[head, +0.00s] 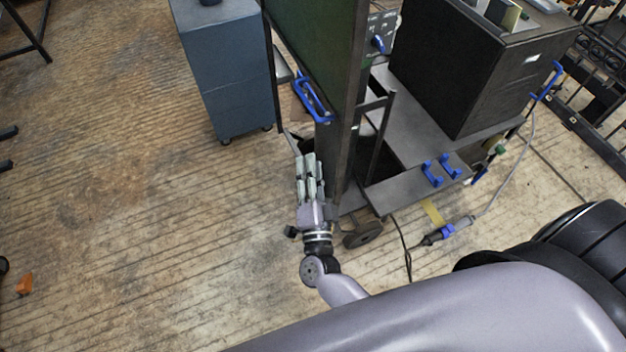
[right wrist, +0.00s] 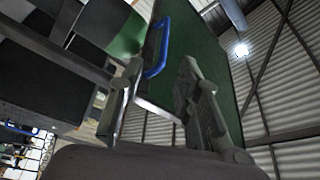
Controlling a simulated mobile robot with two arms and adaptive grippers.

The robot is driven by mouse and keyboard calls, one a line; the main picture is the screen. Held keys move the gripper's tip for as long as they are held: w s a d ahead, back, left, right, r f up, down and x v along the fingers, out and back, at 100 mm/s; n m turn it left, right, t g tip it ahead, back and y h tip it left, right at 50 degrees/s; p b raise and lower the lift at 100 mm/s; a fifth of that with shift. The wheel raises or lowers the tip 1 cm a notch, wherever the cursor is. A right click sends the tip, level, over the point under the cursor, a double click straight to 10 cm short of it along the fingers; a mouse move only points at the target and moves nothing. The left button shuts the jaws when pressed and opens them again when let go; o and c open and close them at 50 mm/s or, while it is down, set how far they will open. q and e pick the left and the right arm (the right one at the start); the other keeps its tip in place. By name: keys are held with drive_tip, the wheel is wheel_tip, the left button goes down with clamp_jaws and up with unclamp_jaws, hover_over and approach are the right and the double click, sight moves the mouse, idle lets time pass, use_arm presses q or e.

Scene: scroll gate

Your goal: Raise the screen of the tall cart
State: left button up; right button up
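The tall cart's dark green screen (head: 318,40) stands upright in a dark frame at the top middle of the head view. A blue handle (head: 313,98) sits near its lower edge, on the left side. My right gripper (head: 310,160) is just below this handle in the picture, with its fingers pointing toward it. In the right wrist view my right gripper (right wrist: 160,78) has its fingers apart. The blue handle (right wrist: 158,50) shows beyond the gap, against the green screen (right wrist: 200,50), and nothing is held. My left gripper is out of view.
A grey-blue cabinet (head: 232,75) stands left of the screen. A black box (head: 455,65) rests on the cart's shelf (head: 405,125), which carries more blue handles (head: 440,170). A cable and plug (head: 447,231) lie on the floor. Floor at the left is mostly clear.

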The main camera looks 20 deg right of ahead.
drive_tip(key=shift+v, duration=1.45)
drive_tip(key=shift+w, duration=0.1)
